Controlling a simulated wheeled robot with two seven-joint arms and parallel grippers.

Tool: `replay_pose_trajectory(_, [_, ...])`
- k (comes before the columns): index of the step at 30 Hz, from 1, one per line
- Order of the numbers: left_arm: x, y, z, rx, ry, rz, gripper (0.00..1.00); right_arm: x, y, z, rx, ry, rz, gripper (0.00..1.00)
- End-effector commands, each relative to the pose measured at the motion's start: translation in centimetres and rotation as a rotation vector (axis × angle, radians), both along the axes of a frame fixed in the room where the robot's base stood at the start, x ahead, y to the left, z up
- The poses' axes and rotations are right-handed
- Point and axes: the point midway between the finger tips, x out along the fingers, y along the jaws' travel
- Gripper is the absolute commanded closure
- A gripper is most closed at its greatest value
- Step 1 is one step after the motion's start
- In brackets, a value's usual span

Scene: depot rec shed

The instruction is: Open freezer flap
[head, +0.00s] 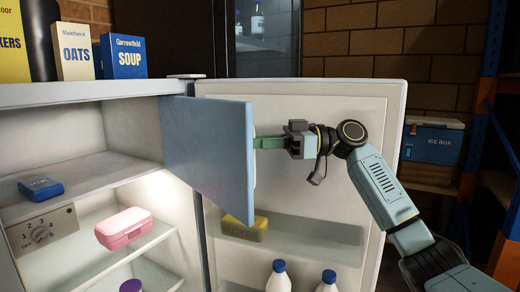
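The freezer flap (207,155) is a flat light-blue panel at the upper middle of the head view. It stands swung out from the fridge, and the top compartment (80,140) behind it is open to view. My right gripper (268,143) comes in from the right at the flap's right edge. Its green fingers point left and their tips are hidden behind the flap. I cannot tell whether they touch or grasp it. A pale strip shows behind the flap's edge by the fingers. My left gripper is not in view.
The fridge door (388,120) stands open behind my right arm. Its shelf holds a yellow block (245,228) and white bottles (279,278) stand below. A pink box (124,228) and blue pack (40,187) lie inside. Boxes (123,57) stand on top.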

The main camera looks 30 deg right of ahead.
Motion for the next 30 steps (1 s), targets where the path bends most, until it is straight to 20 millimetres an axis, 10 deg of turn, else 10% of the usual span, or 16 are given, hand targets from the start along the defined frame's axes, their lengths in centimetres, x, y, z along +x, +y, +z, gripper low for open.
replay_pose_trajectory(16, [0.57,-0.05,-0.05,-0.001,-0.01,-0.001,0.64,0.94,-0.42,-0.36,0.007,0.007,-0.016,1.0])
replay_pose_trajectory(21, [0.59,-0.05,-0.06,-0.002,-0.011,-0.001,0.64,0.9,-0.45,-0.42,0.007,0.008,-0.016,0.69])
replay_pose_trajectory(30, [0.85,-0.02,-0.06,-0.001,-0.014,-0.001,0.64,0.65,-0.68,-0.29,0.006,0.005,-0.016,0.68])
